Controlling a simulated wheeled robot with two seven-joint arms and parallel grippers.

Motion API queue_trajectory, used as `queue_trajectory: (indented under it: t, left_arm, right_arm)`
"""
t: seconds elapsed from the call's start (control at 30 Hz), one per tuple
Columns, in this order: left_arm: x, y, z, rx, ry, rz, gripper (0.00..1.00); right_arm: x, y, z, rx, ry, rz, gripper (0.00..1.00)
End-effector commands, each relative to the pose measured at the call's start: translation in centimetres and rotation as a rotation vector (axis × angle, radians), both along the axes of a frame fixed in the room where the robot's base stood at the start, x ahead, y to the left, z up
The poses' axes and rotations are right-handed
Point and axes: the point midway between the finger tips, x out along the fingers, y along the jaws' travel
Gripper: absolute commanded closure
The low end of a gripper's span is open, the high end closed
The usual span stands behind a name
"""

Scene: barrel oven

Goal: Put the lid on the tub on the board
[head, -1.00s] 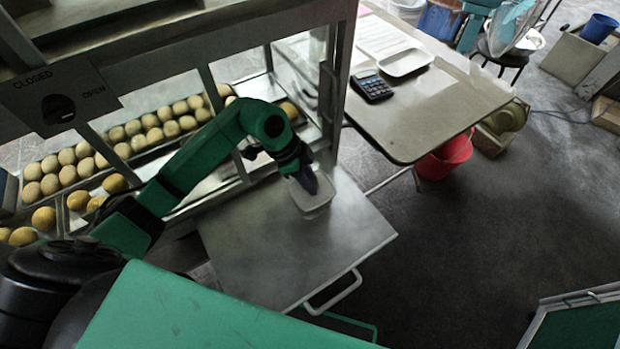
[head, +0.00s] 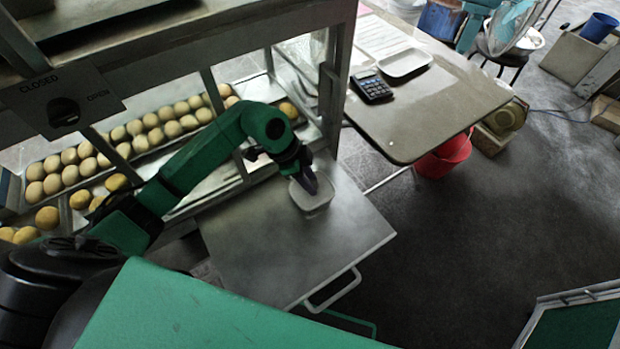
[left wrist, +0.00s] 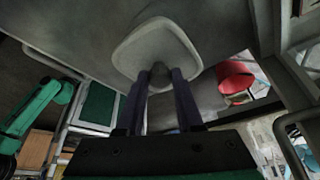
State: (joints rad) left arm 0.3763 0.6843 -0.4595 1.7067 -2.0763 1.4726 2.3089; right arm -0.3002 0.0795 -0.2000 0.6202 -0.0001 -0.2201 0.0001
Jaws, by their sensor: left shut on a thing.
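The tub (head: 318,204) is a pale, rounded square container on the flat grey metal board (head: 260,250). My left gripper (head: 309,184) reaches down over the tub's top from the upper left. In the left wrist view its two dark fingers (left wrist: 160,82) are shut on a small grey knob (left wrist: 159,74). Beyond the knob is a pale rounded-square lid (left wrist: 155,45), against the tub's top. The gripper and small scale hide whether the lid sits flush on the rim. My right gripper does not show.
A glass-fronted oven cabinet with several round buns (head: 150,135) stands behind the board. A handle (head: 333,291) sticks out at the board's front edge. A table (head: 440,110) with a calculator (head: 372,87) and white tray (head: 405,62) is at right. A red bucket (head: 444,158) stands beneath it.

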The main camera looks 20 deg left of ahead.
Motion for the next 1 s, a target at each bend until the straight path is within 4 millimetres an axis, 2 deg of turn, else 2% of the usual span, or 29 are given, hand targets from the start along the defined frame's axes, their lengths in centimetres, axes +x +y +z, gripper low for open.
queue_trajectory:
  t: [0.23,0.27,0.33,0.57,0.63,0.67,1.0]
  left_arm:
    - [0.00,0.00,-0.02,0.000,0.000,0.000,1.00]
    - [0.00,0.00,-0.02,0.000,0.000,0.000,0.57]
    - [0.00,0.00,-0.01,0.000,0.000,0.000,0.30]
    - [0.00,0.00,-0.01,0.000,0.000,-0.001,0.30]
    - [0.00,0.00,-0.01,0.000,0.000,0.000,0.07]
    - [0.00,0.00,-0.01,0.000,0.000,0.000,0.00]
    - [0.01,0.00,0.63,0.000,0.000,0.000,0.00]
  right_arm:
    - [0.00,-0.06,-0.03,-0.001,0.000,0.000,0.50]
    - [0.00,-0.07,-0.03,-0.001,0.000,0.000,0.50]
    - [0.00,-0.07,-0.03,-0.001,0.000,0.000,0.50]
    - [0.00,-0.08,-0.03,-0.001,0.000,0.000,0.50]
    - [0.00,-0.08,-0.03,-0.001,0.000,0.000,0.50]
    - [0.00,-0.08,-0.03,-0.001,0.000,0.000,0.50]
    - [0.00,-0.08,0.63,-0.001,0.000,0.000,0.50]
